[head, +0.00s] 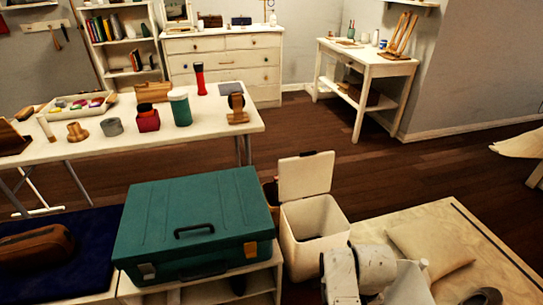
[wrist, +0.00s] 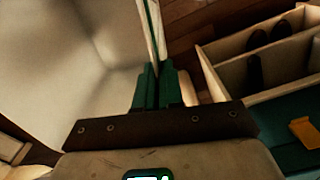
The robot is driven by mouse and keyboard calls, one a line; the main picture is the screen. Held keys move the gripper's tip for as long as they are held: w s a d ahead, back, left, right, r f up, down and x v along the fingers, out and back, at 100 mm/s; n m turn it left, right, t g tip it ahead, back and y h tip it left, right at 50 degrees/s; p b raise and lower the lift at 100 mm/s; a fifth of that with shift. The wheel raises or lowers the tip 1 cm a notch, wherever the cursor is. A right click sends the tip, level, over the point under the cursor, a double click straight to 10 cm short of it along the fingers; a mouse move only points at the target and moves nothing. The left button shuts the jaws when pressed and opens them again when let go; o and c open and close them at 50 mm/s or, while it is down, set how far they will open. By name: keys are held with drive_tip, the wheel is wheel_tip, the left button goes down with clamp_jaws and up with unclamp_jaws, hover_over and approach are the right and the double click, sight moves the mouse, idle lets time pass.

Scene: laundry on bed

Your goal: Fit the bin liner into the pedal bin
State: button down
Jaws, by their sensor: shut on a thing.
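The pedal bin (head: 318,228) stands on the floor at the middle of the head view, a cream box with its lid (head: 305,176) raised and its top open. A pale, bucket-like liner (head: 408,287) shows at the bottom edge of the head view, to the right of the bin and apart from it, partly hidden by my arm. In the wrist view my gripper (wrist: 156,75) has its green fingers shut on a thin pale wall of the liner. The liner's pale inside (wrist: 75,65) fills the left of that view. My fingertips are hidden in the head view.
A teal case (head: 190,225) lies on a low shelf bench left of the bin. Dark shoes (wrist: 255,68) sit in its compartments in the wrist view. A low bed-like platform with a cushion (head: 432,245) lies at right.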

drive_tip(key=s+r+p, duration=0.3)
drive_tip(key=r+p, duration=0.8)
drive_tip(key=r, duration=0.1)
drive_tip(key=shift+d, duration=0.2)
drive_tip(key=shift+r, duration=0.1)
